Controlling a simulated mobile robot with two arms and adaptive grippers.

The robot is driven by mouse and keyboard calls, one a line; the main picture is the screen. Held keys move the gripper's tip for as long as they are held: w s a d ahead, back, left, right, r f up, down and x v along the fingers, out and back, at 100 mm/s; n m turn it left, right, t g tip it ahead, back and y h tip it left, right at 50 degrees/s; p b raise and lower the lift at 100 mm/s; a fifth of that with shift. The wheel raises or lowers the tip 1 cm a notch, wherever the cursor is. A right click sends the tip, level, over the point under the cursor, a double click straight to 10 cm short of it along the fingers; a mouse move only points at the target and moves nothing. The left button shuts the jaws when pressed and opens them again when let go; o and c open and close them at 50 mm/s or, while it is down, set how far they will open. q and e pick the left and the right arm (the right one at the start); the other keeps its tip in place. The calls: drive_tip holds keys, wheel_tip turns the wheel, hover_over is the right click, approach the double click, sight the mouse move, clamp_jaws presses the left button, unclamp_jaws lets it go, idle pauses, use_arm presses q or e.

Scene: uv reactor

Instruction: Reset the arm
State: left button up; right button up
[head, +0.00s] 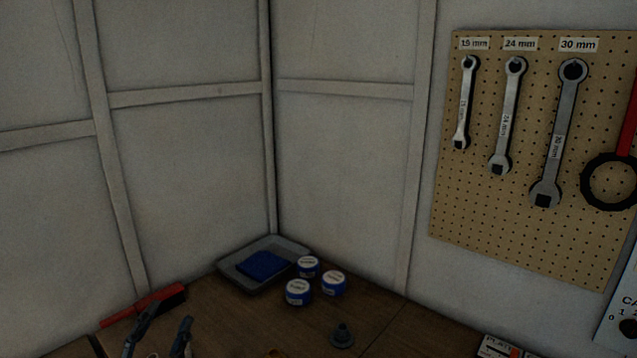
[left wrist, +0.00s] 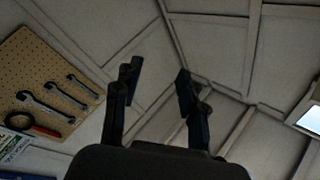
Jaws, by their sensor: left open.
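My left gripper (head: 160,333) shows at the bottom left of the head view, its two dark fingers apart, with nothing between them. In the left wrist view the same gripper (left wrist: 155,88) is open and empty, with only walls and ceiling behind its fingers. In the head view its fingers appear in front of the table's left part, near a red-handled brush (head: 143,306). I cannot tell the gap between them. My right gripper is not in view.
The wooden table (head: 215,312) carries a grey tray (head: 297,244) with a blue cloth (head: 262,265), three blue tins (head: 299,292) and a small dark part (head: 342,335). A pegboard (head: 540,235) with wrenches (head: 505,115) hangs at right. Walls meet behind the tray.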

use_arm(q)
drive_tip(key=s+a+f+n+g+y, duration=0.1)
drive_tip(key=a+f+n+g+y, duration=0.15)
drive_tip(key=f, duration=0.45)
drive_tip(key=s+a+f+n+g+y, duration=0.1)
drive_tip(key=s+f+n+g, duration=0.1)
drive_tip(key=f+g, duration=0.3)
drive_tip(key=s+d+f+n+g+h, duration=0.1)
drive_tip(key=s+d+f+g, duration=0.3)
drive_tip(key=s+f, duration=0.5)
drive_tip(key=s+d+f+n+g+h, duration=0.1)
drive_tip(key=s+d+f+g+h, duration=0.1)
drive_tip(key=s+f+g, duration=0.5)
drive_tip(key=s+f+b, duration=0.2)
drive_tip(key=f+b, duration=0.1)
drive_tip(key=f, duration=1.5)
drive_tip(key=s+f+b, duration=0.2)
drive_tip(key=f+b, duration=0.1)
drive_tip(key=f, duration=1.5)
drive_tip(key=s+a+f+g+b, duration=0.1)
drive_tip(key=s+a+f+b, duration=0.2)
drive_tip(key=s+f, duration=1.3)
wheel_tip(320, 180, down, 3)
drive_tip(key=shift+s+f+b, duration=0.1)
drive_tip(key=shift+s+b, duration=0.1)
drive_tip(key=shift+b, duration=0.3)
drive_tip(key=shift+y, duration=0.25)
